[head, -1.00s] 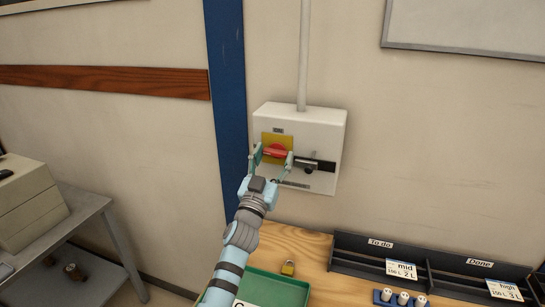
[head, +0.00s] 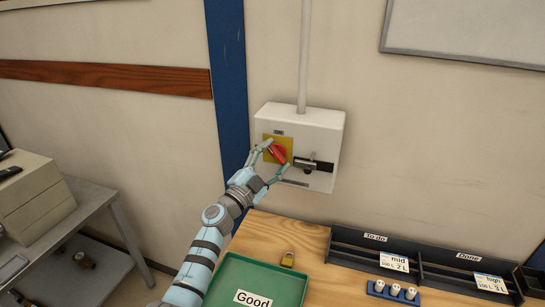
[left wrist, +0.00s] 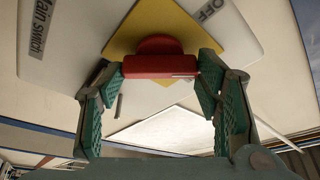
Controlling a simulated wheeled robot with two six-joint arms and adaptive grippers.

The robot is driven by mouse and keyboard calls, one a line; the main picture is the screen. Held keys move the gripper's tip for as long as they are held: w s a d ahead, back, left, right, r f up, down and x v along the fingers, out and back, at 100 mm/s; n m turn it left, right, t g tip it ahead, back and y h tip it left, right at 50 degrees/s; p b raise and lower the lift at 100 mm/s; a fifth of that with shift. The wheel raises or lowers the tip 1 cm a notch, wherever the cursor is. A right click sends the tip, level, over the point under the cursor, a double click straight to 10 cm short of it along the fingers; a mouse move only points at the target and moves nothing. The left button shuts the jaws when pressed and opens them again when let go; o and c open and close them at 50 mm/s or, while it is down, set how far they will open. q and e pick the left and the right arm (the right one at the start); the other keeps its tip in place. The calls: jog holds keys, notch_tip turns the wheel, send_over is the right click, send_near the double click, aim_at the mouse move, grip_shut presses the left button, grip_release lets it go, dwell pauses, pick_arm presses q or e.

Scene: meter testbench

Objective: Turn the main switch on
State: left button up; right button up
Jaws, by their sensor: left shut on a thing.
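The main switch (head: 280,154) is a red rotary knob on a yellow plate (head: 268,140), on the front of a white wall box (head: 318,128). Its handle lies diagonally in the head view. My left gripper (head: 276,158) is shut on the handle, with one finger at each end. In the left wrist view the red handle (left wrist: 160,67) sits between the two green-padded fingers (left wrist: 160,88). The yellow plate (left wrist: 160,22) is behind it, and the labels "OFF" (left wrist: 210,10) and "Main Switch" (left wrist: 41,25) show on the box. My right gripper is not in view.
A dark and silver latch (head: 312,166) is beside the knob on the box.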

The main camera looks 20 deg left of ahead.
pick_arm(q)
jog(key=m+g, duration=0.1)
jog(key=m, duration=0.1)
jog(key=m+g, duration=0.1)
jog(key=m, duration=0.2)
jog(key=shift+h, duration=0.3)
jog(key=shift+m+g, duration=0.7)
jog(key=shift+m, duration=1.2)
jog(key=o, duration=1.2)
jog(key=shift+r, duration=0.1)
jog(key=shift+c, duration=0.2)
jog(key=v, duration=1.2)
jog(key=shift+d+r, duration=0.1)
